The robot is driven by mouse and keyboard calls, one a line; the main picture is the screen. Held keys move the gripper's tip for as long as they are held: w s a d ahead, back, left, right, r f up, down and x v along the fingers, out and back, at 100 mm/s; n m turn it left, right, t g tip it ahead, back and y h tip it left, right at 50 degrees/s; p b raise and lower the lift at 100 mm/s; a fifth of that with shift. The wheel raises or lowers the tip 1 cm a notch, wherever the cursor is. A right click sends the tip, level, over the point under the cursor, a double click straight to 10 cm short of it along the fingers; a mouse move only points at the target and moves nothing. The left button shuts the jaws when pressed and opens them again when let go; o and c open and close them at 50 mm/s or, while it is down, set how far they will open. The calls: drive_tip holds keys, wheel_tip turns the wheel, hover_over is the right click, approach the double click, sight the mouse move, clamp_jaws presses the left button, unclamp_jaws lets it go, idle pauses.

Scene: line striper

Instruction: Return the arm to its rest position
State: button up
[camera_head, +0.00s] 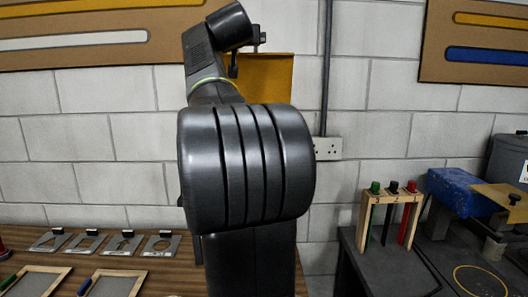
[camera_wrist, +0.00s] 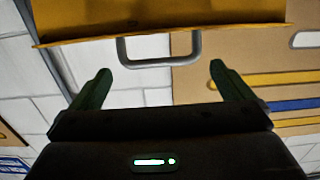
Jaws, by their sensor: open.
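My arm (camera_head: 245,165) rises in the middle of the head view, with a large dark rounded link in front and the upper part bending up and left. My gripper (camera_wrist: 160,66) shows in the wrist view with its two dark fingers wide apart and nothing between them in its hold. A grey handle (camera_wrist: 160,64) on a yellow panel (camera_wrist: 200,15) appears beyond the fingertips. Whether the handle lies between the fingers or farther off, I cannot tell. In the head view the yellow panel (camera_head: 270,80) is partly hidden behind my arm.
A wooden rack (camera_head: 390,195) with green, black and red-topped tools stands on the dark bench at right. A blue block (camera_head: 458,190) is beside it. Stencil plates (camera_head: 88,243) and framed screens (camera_head: 115,284) lie on the wooden table at left. Boards with coloured stripes (camera_head: 480,40) hang on the wall.

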drive_tip(key=w+p, duration=0.1)
drive_tip(key=w, duration=0.3)
drive_tip(key=shift+w+a, duration=0.1)
drive_tip(key=shift+w, duration=0.15)
drive_tip(key=shift+w+f, duration=0.1)
drive_tip(key=shift+w, duration=0.1)
drive_tip(key=shift+s, duration=0.3)
drive_tip(key=shift+w, duration=0.1)
